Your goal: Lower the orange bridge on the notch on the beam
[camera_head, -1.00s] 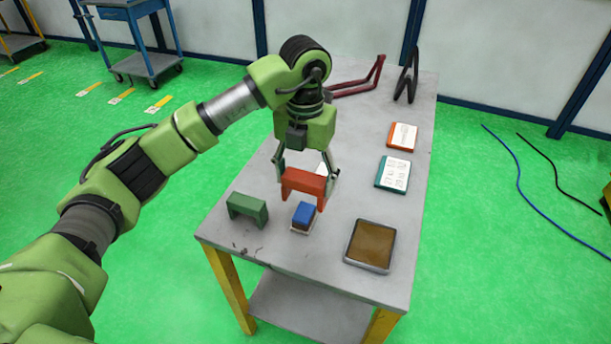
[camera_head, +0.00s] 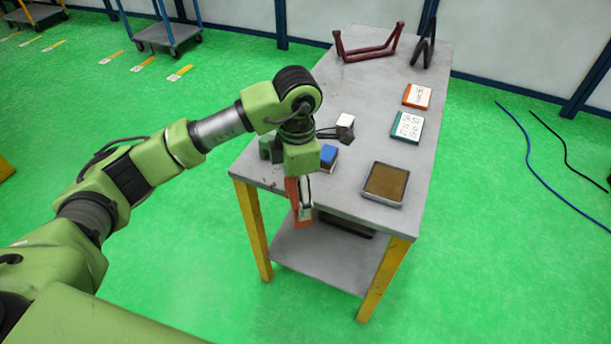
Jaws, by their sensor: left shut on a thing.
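My left gripper (camera_head: 303,203) is shut on the orange bridge (camera_head: 293,197). It holds the bridge low, out past the table's front edge, where it overlaps the lower shelf in the picture. The bridge now shows narrow and upright, seen nearly edge-on, partly covered by a finger. The green bridge (camera_head: 268,148) stands on the table, partly hidden behind my left wrist. A blue block (camera_head: 328,154) sits just right of the wrist on the table. I cannot make out a beam with a notch. My right gripper is not in view.
The grey table (camera_head: 385,152) bears a brown-filled tray (camera_head: 384,184) at front right. A teal-edged card (camera_head: 407,126), an orange-edged card (camera_head: 417,95) and a white block (camera_head: 345,121) lie behind. A dark red frame (camera_head: 368,50) and a black stand (camera_head: 424,45) are at the back.

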